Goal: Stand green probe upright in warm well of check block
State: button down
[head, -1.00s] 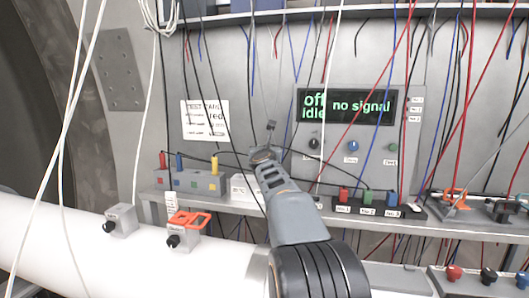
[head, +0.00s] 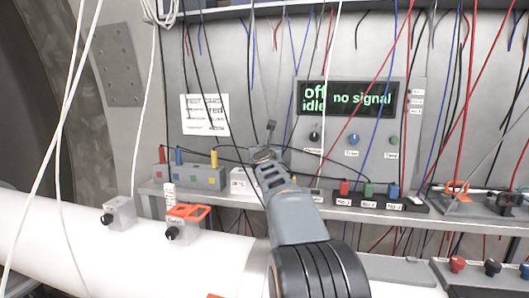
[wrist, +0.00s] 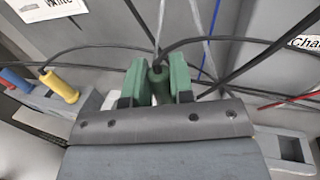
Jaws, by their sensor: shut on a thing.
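My gripper (head: 264,153) is above the shelf, in front of the grey panel. In the wrist view my gripper (wrist: 157,78) has its green jaws shut on the green probe (wrist: 159,88); a dark cable runs from the probe's top. The probe's lower end is hidden behind the gripper. A small white labelled block (head: 243,184), possibly the check block, sits on the shelf just left of and below my gripper. Its wells cannot be made out, and my arm hides part of that area.
A grey rack (head: 192,178) left of it holds red, blue and yellow probes (head: 214,159). A dark strip (head: 378,202) with red, green and blue plugs is on the right. Several cables hang across the space. An instrument panel (head: 350,120) stands behind, reading "no signal".

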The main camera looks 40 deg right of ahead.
jog(key=shift+f+b, duration=0.95)
jog(key=shift+f, duration=0.05)
jog(key=c, duration=0.9)
grip_release()
jog(key=v, duration=1.3)
jog(key=shift+s+a+b, duration=0.2)
jog(key=shift+s+b, duration=0.15)
jog(key=shift+b, duration=0.1)
